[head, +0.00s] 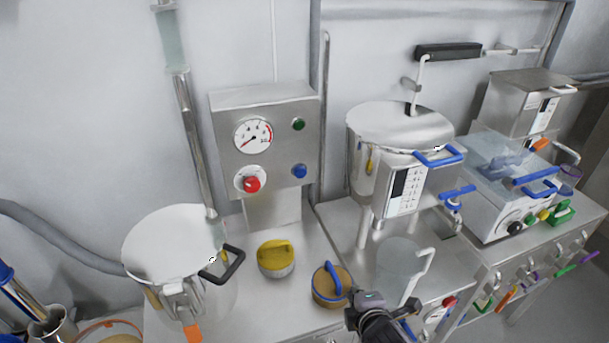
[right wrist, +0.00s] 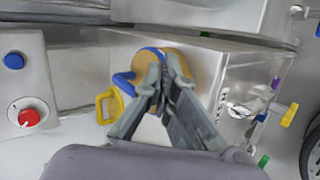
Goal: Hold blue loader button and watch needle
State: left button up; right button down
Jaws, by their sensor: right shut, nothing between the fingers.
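The steel loader panel (head: 225,110) is on the column at the back, left of centre. Its blue button (head: 299,171) is at the lower right of the panel front; it also shows at the left of the right wrist view (right wrist: 14,60). The round gauge (head: 253,136) is at the upper left of the panel. Its needle seems to point to the lower left, but is too small to read exactly. My right gripper (head: 366,303) is shut and empty, low in front of the bench and well apart from the button. In the right wrist view the fingertips (right wrist: 165,68) meet.
A red knob (head: 251,184) and green button (head: 298,124) share the panel. A lidded steel vessel (head: 165,245), a yellow-topped container (head: 275,258) and a blue-handled container (head: 328,288) stand below. A steel granulator bowl (head: 395,130) is to the right.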

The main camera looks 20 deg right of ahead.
aim_at(303, 173)
jog(key=w+a+r+n+t+y, duration=0.1)
jog(key=w+r+n+t, duration=0.2)
jog(key=w+r+n, duration=0.3)
jog(key=w+a+r+n+t+y, duration=0.2)
jog(key=w+r+n+t, duration=0.2)
jog(key=r+n, duration=0.4)
jog(key=w+n, duration=0.1)
jog(key=n, duration=0.5)
jog(key=shift+w+a+n+t, duration=0.25)
jog(key=shift+w+n+t, duration=0.05)
jog(key=shift+w+n, duration=0.1)
jog(key=shift+w, duration=0.1)
jog(key=w, duration=0.4)
jog(key=w+p, duration=0.1)
jog(key=w, duration=0.4)
jog(key=w+p, duration=0.1)
jog(key=w, duration=0.3)
jog(key=shift+w+a, duration=0.25)
jog(key=shift+w, duration=0.15)
